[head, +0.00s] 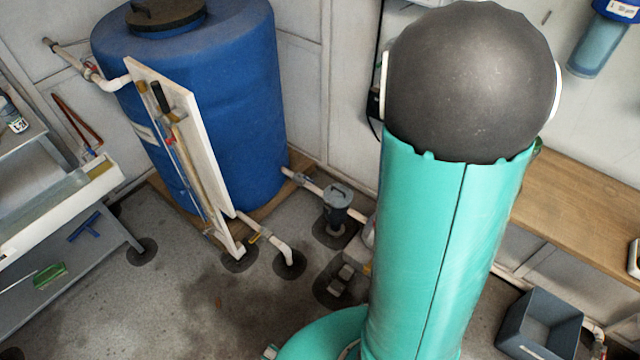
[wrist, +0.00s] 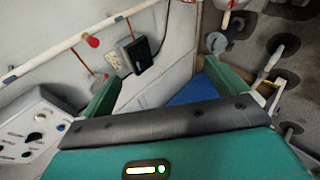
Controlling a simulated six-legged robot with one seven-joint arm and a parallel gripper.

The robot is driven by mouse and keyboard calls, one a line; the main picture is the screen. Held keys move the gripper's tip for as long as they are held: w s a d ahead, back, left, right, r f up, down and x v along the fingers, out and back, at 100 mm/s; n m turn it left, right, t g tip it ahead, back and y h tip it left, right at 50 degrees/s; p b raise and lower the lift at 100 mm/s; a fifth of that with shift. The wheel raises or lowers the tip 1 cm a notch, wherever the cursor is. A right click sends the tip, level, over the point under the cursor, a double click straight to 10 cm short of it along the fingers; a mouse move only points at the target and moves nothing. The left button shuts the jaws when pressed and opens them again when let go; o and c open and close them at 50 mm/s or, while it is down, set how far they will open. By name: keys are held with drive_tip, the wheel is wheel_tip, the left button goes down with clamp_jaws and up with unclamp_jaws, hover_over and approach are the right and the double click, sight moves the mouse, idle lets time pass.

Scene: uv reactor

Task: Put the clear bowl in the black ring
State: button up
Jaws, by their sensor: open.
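My gripper (wrist: 163,76) shows in the wrist view with its two green fingers spread wide apart and nothing held between them. I cannot make out a loose clear bowl or a separate black ring for certain in either view. A translucent blue cylinder with a blue cap (head: 597,45) hangs on the wall at the top right of the head view; I cannot tell whether it is the bowl. My teal arm fills the right-centre of the head view and hides what is behind it. My gripper's fingers are not visible in the head view.
A big blue tank (head: 235,100) stands at the back with a white board leaning in front. Pipes and a grey canister (head: 338,203) stand on the floor. A wooden bench (head: 580,205) and an open dark bin (head: 540,322) are at right; a grey shelf (head: 65,265) is at left.

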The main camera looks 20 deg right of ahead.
drive_tip(key=a+r+m+y, duration=0.25)
drive_tip(key=a+r, duration=0.35)
drive_tip(key=a, duration=0.4)
drive_tip(key=a+r+m+y, duration=0.25)
drive_tip(key=a+r, duration=0.35)
drive_tip(key=a, duration=0.4)
drive_tip(key=s+a+r+m+g+y, duration=0.1)
drive_tip(key=s+a+r+m, duration=0.1)
drive_tip(key=s+a+r, duration=0.5)
drive_tip(key=s+a, duration=0.3)
drive_tip(key=shift+y, duration=0.4)
drive_tip(key=shift+r, duration=0.1)
